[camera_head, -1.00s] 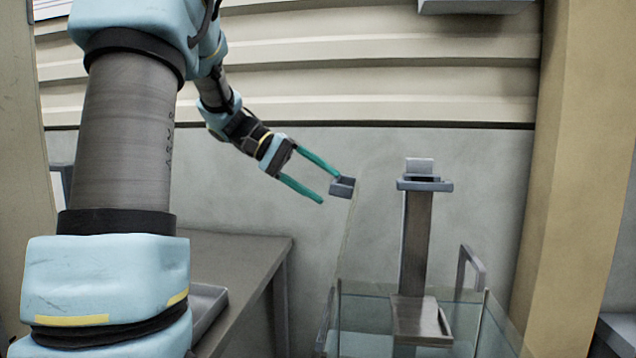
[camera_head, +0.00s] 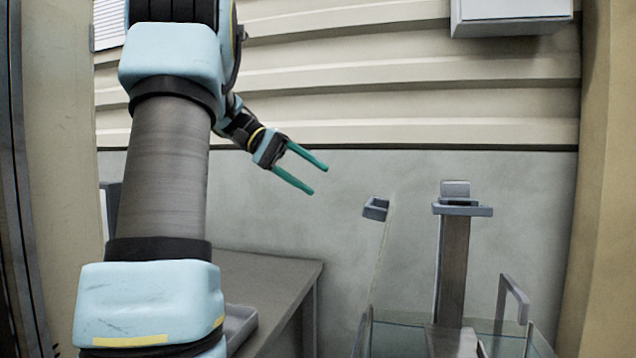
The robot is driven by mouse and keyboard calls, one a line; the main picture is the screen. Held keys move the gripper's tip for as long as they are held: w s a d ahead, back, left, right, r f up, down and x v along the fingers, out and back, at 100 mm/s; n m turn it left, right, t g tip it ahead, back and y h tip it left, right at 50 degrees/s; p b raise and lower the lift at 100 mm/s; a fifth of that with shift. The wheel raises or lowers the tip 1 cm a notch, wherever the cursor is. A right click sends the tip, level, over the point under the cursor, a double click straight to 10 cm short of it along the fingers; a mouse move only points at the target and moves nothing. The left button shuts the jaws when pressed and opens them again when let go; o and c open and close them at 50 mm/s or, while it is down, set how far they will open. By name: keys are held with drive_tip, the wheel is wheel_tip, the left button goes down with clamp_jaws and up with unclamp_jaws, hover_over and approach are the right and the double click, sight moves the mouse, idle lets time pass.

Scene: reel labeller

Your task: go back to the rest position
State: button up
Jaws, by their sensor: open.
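My gripper (camera_head: 320,179) is open, with its two green fingers spread and nothing between them. It hangs in the air in front of the grey wall, left of the small grey bracket (camera_head: 376,208) and apart from it. My arm rises at the left of the view and reaches right and away. No reel can be made out.
A glass-sided machine (camera_head: 500,340) stands at the lower right, with a grey post (camera_head: 453,265) and a handle (camera_head: 515,297). A grey table (camera_head: 280,280) with a tray (camera_head: 240,325) is at lower left. A grey box (camera_head: 510,15) hangs at upper right. A beige pillar (camera_head: 600,180) stands at right.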

drive_tip(key=s+a+f+t+y+p, duration=0.1)
drive_tip(key=s+a+f+y, duration=0.1)
drive_tip(key=s+f, duration=0.3)
drive_tip(key=s+a+f+n+t+y+p, duration=0.1)
drive_tip(key=s+f+y, duration=0.4)
drive_tip(key=f, duration=0.7)
drive_tip(key=s+a+f+n+t+y+p, duration=0.1)
drive_tip(key=s+a+f+t+y, duration=0.2)
drive_tip(key=f, duration=0.6)
drive_tip(key=shift+s+a+f+y, duration=0.2)
drive_tip(key=shift+s+a+y, duration=0.25)
drive_tip(key=shift+s, duration=0.6)
